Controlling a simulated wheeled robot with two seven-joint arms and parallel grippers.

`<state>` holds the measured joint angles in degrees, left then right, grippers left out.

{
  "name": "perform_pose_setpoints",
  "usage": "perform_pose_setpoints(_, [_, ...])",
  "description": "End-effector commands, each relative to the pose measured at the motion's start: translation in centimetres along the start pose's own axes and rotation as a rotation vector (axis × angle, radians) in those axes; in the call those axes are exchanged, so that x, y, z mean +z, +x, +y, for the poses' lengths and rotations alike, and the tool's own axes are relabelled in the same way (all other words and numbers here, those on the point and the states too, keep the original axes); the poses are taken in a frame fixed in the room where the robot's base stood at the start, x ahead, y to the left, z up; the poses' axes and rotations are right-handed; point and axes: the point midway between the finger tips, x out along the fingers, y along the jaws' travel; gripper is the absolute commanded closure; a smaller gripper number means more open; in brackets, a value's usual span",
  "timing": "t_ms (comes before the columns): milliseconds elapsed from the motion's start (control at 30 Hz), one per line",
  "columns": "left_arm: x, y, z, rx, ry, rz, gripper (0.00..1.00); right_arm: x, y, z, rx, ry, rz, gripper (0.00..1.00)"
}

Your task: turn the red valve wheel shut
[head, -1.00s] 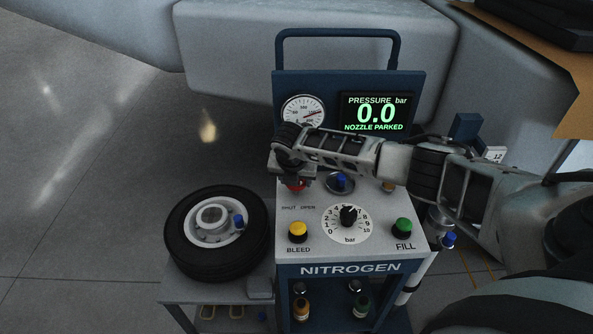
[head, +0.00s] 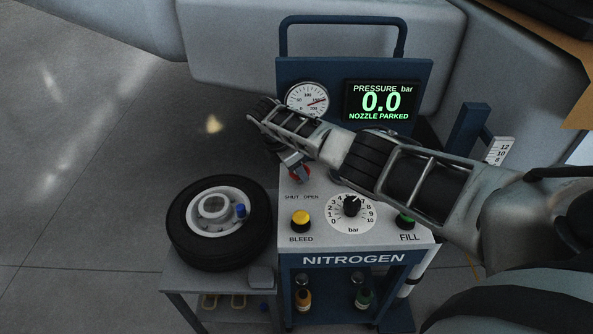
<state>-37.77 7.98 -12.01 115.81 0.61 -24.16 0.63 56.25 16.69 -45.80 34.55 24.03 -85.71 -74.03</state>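The red valve wheel (head: 303,177) sits on the top panel of the blue and grey nitrogen cart, above the "SHUT OPEN" lettering. My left gripper is not in view.
A round gauge (head: 307,99) and a display (head: 381,103) reading 0.0 bar, nozzle parked, stand behind my arm. A yellow BLEED button (head: 300,218), a dial (head: 351,206) and a green FILL button (head: 405,221) lie in front. A tyre (head: 187,245) is at left.

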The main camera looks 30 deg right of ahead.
Motion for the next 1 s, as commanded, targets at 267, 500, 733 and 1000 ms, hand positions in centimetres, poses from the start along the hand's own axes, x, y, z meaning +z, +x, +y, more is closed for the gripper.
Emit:
perform_pose_setpoints(267, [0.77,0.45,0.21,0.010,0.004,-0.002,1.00,0.07,0.16,0.15,-0.050,0.123,-0.003,0.72])
perform_pose_setpoints(500, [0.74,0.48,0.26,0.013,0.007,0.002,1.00,0.18,0.03,0.18,-0.067,0.162,-0.004,0.72])
perform_pose_setpoints(733, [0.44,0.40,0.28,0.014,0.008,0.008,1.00,0.22,0.00,0.16,-0.069,0.168,-0.004,0.72])
perform_pose_setpoints(1000, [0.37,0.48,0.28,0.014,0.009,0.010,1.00,0.23,0.00,0.17,-0.068,0.167,-0.004,0.27])
